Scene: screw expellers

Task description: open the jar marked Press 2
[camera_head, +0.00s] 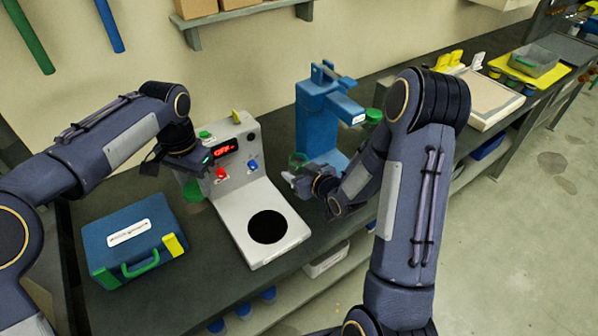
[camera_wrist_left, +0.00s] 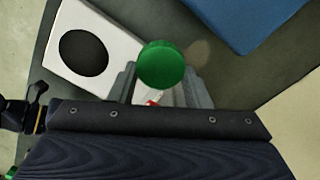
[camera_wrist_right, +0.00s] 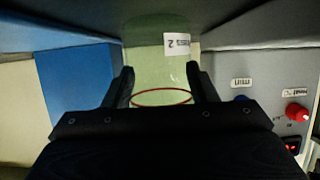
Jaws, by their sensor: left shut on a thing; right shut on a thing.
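The jar marked Press 2 (camera_wrist_right: 150,65) is clear and greenish, and its white label reads upside down in the right wrist view. A red ring shows at its rim, and no lid is seen on it there. My right gripper (camera_wrist_right: 162,85) is shut around the jar. In the head view the jar (camera_head: 298,160) is raised beside the blue press. A round green lid (camera_wrist_left: 160,65) is between the fingers of my left gripper (camera_wrist_left: 160,88), which is shut on it. In the head view the lid (camera_head: 193,191) hangs left of the grey device, apart from the jar.
The grey device (camera_head: 278,222) with a black round plate stands between the grippers. A blue case (camera_head: 110,262) is at the left, and the blue press (camera_head: 318,115) behind. Another green-lidded jar (camera_head: 374,115) is by the press. A white tray (camera_head: 480,98) lies farther right.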

